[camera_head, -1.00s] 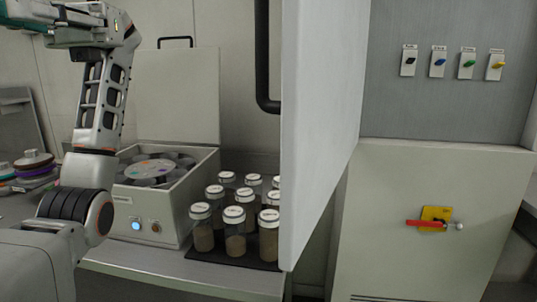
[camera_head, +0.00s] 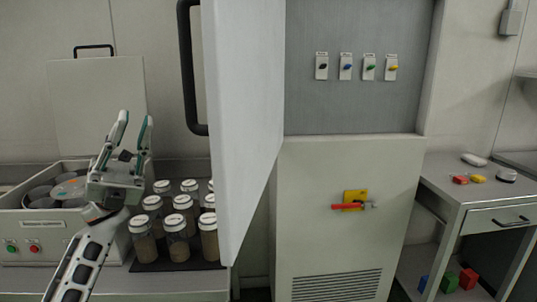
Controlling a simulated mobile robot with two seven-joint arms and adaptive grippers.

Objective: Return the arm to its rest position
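My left arm (camera_head: 82,262) rises from the lower left edge. My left gripper (camera_head: 133,122) points up with its two fingers apart and nothing between them. It shows in front of the wall, between the open-topped grey box with round dark containers (camera_head: 45,237) and the open white door (camera_head: 240,110). It overlaps part of the box and its raised lid (camera_head: 95,100) in the picture. My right gripper is not in view.
Several white-capped jars (camera_head: 177,240) stand on a dark mat right of the arm. The door's black handle (camera_head: 186,70) juts out nearby. A grey cabinet (camera_head: 340,245) has a red handle (camera_head: 347,206). A side table (camera_head: 445,188) stands at the right.

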